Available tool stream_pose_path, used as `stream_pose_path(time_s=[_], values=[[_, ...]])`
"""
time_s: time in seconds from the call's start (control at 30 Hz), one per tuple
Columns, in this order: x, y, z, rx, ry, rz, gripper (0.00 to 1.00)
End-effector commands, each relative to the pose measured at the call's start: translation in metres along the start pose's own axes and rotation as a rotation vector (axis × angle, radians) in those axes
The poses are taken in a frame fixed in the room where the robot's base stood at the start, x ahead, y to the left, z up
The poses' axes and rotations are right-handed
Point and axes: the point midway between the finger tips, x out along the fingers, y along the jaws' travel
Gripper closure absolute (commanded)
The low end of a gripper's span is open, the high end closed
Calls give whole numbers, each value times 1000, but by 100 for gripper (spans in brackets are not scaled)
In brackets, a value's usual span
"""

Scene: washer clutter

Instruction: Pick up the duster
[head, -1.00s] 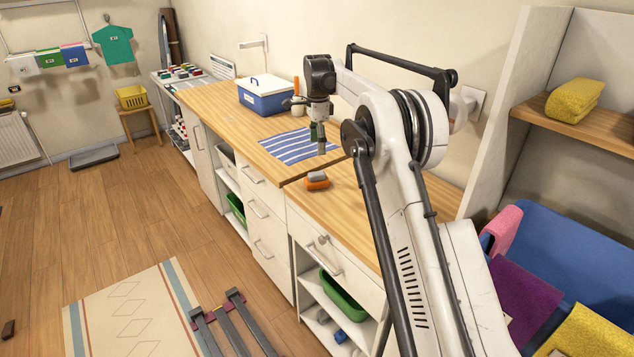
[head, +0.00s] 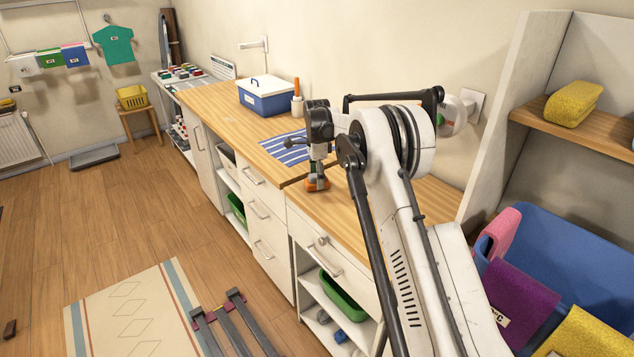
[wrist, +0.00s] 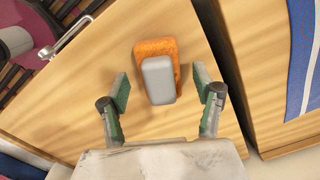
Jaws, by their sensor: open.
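The duster (wrist: 158,78), an orange pad with a grey block on top, lies on the wooden counter in the wrist view, close to the counter's edge. In the head view only some of its orange (head: 312,187) shows below my gripper (head: 317,176). In the wrist view my gripper (wrist: 163,86) is open, with one green-padded finger on each side of the duster's near end. Gaps show between the fingers and the duster. I cannot tell how far above the counter the fingertips are.
A blue-and-white striped cloth (head: 285,148) lies on the counter behind the duster. A blue box with a white lid (head: 265,97) and a pale cup (head: 297,105) stand farther back. A dark gap between counter sections (wrist: 226,62) runs beside the duster. Bare wood lies around it.

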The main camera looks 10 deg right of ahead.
Motion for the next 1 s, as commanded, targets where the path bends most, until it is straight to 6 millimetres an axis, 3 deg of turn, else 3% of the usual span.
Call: stream_pose_path(time_s=[0.13, 0.4, 0.8, 1.0], values=[[13, 0, 0, 0, 0, 0, 36], [15, 0, 0, 0, 0, 0, 38], [15, 0, 0, 0, 0, 0, 90], [14, 0, 0, 0, 0, 0, 90]])
